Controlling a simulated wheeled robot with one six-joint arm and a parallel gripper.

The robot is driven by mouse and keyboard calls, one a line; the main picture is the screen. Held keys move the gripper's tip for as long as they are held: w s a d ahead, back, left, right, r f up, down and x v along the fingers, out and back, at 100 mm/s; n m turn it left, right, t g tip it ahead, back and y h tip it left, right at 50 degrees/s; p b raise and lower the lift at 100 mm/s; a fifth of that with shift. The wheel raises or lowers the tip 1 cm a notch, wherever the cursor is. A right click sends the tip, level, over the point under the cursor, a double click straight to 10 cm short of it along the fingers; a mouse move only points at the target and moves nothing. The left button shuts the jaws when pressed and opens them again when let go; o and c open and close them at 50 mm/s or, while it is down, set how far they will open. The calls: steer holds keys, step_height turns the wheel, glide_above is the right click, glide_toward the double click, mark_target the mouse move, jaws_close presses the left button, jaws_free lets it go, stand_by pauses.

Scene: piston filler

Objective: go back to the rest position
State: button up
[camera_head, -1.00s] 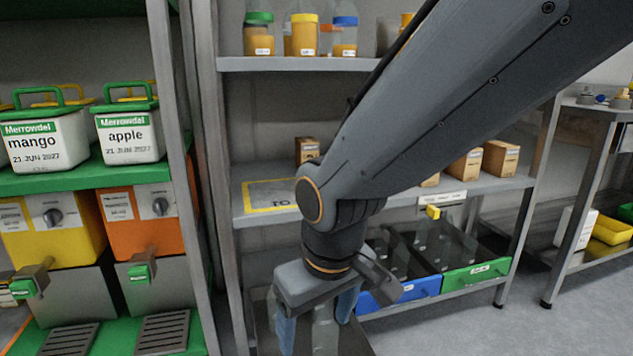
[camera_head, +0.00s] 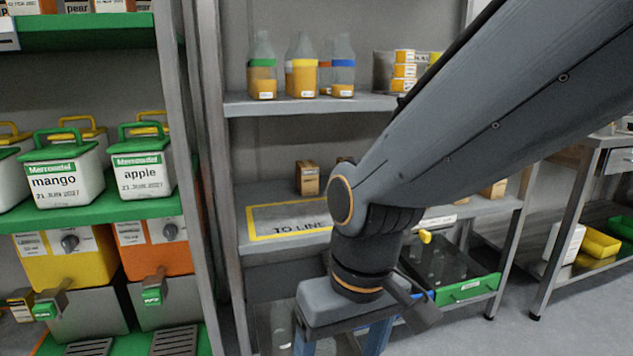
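My gripper (camera_head: 343,345) hangs pointing down at the lower middle of the head view. Its two blue fingers stand well apart, and I see nothing held between them. The fingertips are cut off by the bottom edge of the picture. My arm reaches in from the upper right. A dark tray (camera_head: 262,338) with clear bottles (camera_head: 283,332) lies below and to the left of the gripper, partly hidden by it.
The grey shelf (camera_head: 240,255) behind has a yellow-framed "TO LINE" area (camera_head: 262,222). Bottles (camera_head: 302,75) stand on the shelf above. The green rack (camera_head: 112,208) with tubs is close on the left.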

steer(key=s+d+r+m+p, duration=0.1)
steer(key=d+r+m+p, duration=0.1)
steer(key=d+r+p, duration=0.6)
steer(key=d+r+m+h+p, duration=0.1)
steer(key=d+r+m+p, duration=0.1)
steer(key=d+r+p, duration=0.6)
step_height(320, 180, up, 5)
steer(key=p, duration=1)
steer(key=shift+s+d+m, duration=0.15)
steer(key=shift+s+m, duration=0.25)
